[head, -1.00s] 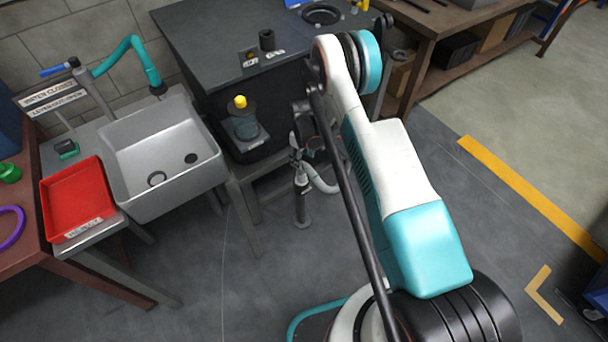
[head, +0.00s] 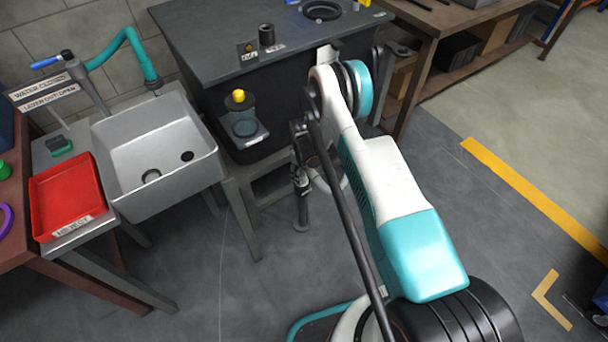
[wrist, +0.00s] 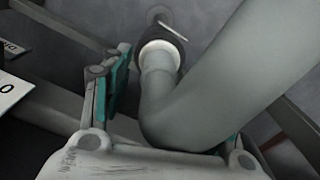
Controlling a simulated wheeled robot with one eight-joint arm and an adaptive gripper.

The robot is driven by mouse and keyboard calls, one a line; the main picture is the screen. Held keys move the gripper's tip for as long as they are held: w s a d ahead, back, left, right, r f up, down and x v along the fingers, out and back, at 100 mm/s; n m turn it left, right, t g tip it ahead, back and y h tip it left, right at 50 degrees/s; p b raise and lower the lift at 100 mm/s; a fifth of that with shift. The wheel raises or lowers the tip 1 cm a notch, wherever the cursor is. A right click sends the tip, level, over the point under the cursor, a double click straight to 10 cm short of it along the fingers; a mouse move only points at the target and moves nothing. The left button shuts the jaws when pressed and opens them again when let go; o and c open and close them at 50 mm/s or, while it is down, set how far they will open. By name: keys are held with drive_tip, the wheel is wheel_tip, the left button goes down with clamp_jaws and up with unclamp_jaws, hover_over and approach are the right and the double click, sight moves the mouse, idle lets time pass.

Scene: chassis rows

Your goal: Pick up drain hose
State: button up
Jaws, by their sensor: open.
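The drain hose (wrist: 210,85) is a thick grey tube that fills much of the wrist view. It bends near the bottom middle and ends at a white collar (wrist: 160,50) by a dark round fitting. In the head view only a pale bit of the hose (head: 319,185) shows beside my arm. My gripper (wrist: 180,105) is open. One finger with a teal pad stands left of the hose; the other is mostly hidden behind it at the right. The hose crosses between them; contact cannot be told.
A dark bench (head: 215,40) with a clear cup and yellow knob (head: 239,97) stands behind my arm. A grey sink (head: 125,135) and a red reject tray (head: 55,205) are at the left. Grey legs stand close to my gripper. The floor at the right is mostly clear.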

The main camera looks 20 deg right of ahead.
drive_tip(key=shift+c, duration=0.2)
clamp_jaws()
drive_tip(key=shift+r, duration=0.15)
wheel_tip(320, 180, up, 20)
drive_tip(key=p, duration=0.6)
drive_tip(key=shift+p, duration=0.35)
